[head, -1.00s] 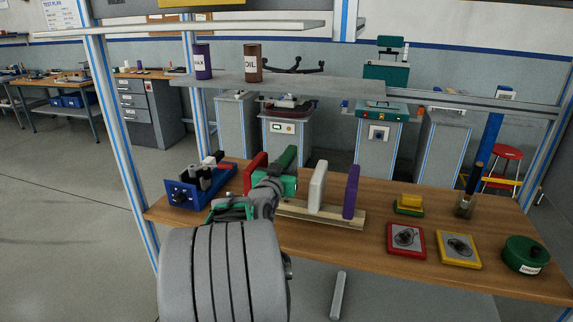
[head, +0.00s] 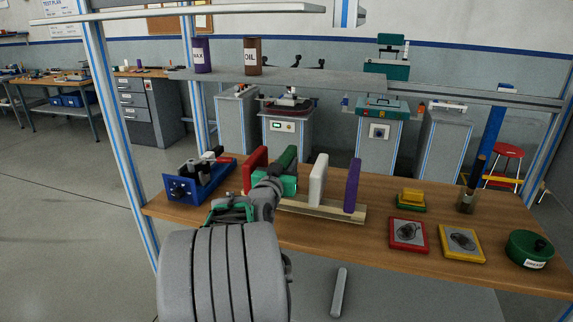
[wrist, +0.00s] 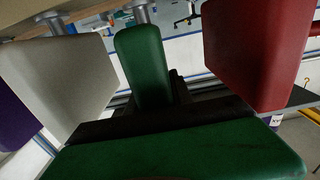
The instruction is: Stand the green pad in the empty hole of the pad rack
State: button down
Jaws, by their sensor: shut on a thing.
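My gripper (head: 284,180) is shut on the dark green pad (head: 287,158), which also shows in the wrist view (wrist: 145,65). The pad is upright between the red pad (head: 255,170) and the white pad (head: 318,180), apart from both. The purple pad (head: 352,185) stands at the right end of the wooden pad rack (head: 345,213). In the wrist view a metal stem (wrist: 141,14) runs from the green pad towards the rack. My gripper hides the hole in the head view, and I cannot tell whether the stem is in it.
A blue vise-like fixture (head: 190,185) stands left of the rack. Red (head: 408,235) and yellow (head: 460,243) trays, a stacked yellow and green block (head: 411,200) and a round green tin (head: 528,249) are on the right. A grey shelf (head: 290,83) hangs above the bench.

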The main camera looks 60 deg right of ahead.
jog(key=shift+f+b, duration=0.65)
jog(key=shift+b, duration=0.05)
jog(key=c, duration=1.4)
grip_release()
jog(key=o, duration=0.4)
jog(key=shift+c, duration=0.2)
jog(key=shift+f, duration=0.1)
jog(key=s+a+b, duration=0.1)
jog(key=a, duration=0.6)
jog(key=shift+s+a, duration=0.15)
jog(key=shift+a, duration=0.25)
